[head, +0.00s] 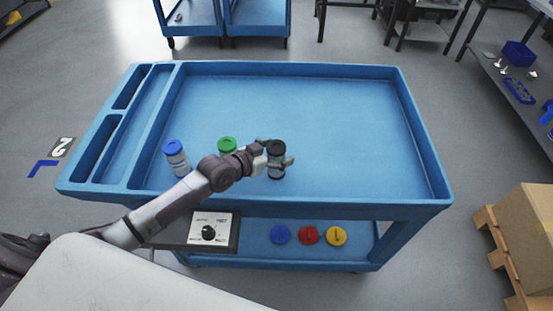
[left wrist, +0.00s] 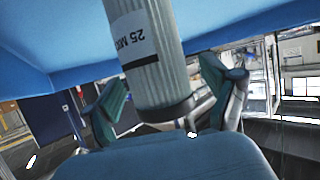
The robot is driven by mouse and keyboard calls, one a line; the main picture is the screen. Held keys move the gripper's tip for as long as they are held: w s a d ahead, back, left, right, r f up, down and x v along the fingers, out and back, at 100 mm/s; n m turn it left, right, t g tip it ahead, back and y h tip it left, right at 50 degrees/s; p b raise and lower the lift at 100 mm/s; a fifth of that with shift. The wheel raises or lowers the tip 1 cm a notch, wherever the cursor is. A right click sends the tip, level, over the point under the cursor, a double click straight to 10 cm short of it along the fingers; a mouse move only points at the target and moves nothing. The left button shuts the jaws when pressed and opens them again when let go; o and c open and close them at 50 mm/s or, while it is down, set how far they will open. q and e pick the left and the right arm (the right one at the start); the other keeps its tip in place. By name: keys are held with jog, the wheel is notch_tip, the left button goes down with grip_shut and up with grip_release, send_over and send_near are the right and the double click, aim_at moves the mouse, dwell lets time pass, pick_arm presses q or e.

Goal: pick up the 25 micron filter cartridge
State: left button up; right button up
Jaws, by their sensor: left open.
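The 25 micron filter cartridge (head: 277,174) stands upright in the blue cart's tray near its front edge, with a black cap. In the left wrist view the cartridge (left wrist: 155,70) is pale and ribbed, with a white label reading "25 MIC", the rest cut off. My left gripper (head: 277,160) is at the cartridge's upper part. In the left wrist view its open fingers (left wrist: 165,95) stand on either side of the cartridge, near its dark end. Gaps seem to show beside it, but I cannot tell whether either finger touches. My right gripper is not in view.
A blue-capped cartridge (head: 176,158) and a green-capped one (head: 227,147) stand to the left; my arm partly hides the green one. The blue cart's tray (head: 320,110) is clear behind and right. Blue, red and yellow discs and a dial box (head: 209,230) are lower in front.

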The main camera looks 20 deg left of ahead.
pick_arm(q)
jog(key=shift+a, duration=0.1)
jog(key=shift+c, duration=1)
jog(key=c, duration=1.1)
jog(key=shift+c, duration=0.4)
jog(key=shift+r, duration=0.15)
